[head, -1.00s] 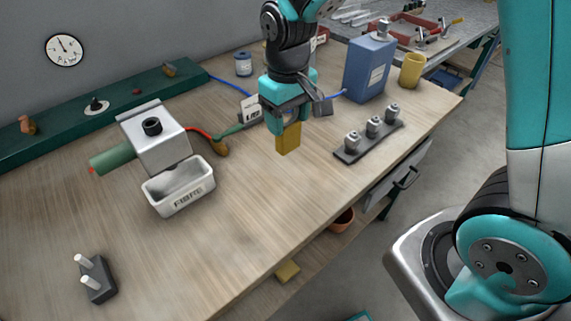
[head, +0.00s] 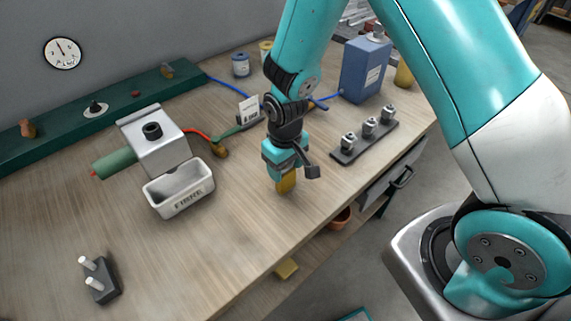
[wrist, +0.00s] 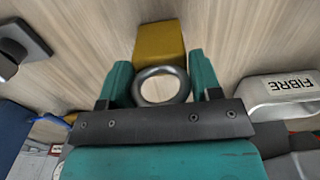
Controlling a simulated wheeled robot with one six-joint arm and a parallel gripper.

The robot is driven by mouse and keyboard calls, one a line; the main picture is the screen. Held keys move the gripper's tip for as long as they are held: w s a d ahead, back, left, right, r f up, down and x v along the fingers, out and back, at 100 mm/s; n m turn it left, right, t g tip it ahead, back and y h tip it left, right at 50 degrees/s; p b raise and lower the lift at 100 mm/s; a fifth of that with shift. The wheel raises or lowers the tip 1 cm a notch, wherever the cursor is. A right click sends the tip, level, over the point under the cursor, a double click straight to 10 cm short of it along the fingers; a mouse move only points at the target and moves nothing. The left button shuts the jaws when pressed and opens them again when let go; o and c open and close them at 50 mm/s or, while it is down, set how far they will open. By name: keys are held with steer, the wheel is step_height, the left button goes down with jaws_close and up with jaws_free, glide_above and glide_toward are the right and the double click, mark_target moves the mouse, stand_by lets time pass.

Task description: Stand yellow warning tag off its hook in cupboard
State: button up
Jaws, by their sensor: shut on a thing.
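The yellow warning tag (head: 286,184) hangs below my gripper (head: 284,168), just over or on the wooden bench; I cannot tell whether it touches. In the wrist view the tag (wrist: 160,42) is a yellow block with a grey ring (wrist: 160,72) at its near end. The ring sits between the two teal fingers of my gripper (wrist: 161,84), which are shut on the tag. No hook holding the tag shows. Under the bench is a grey front with a dark handle (head: 402,177); I cannot tell whether it is the cupboard.
The white FIBRE tray (head: 180,190) and grey machine (head: 155,145) stand left of my gripper. A dark rack with metal fittings (head: 364,141) and a blue canister (head: 366,70) are to the right. A dark block with white pegs (head: 99,280) lies front left. The bench's front middle is clear.

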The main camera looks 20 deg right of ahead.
steer(key=shift+f, duration=0.2)
steer(key=o, duration=1)
steer(key=shift+c, duration=0.2)
steer(key=shift+r, duration=0.1)
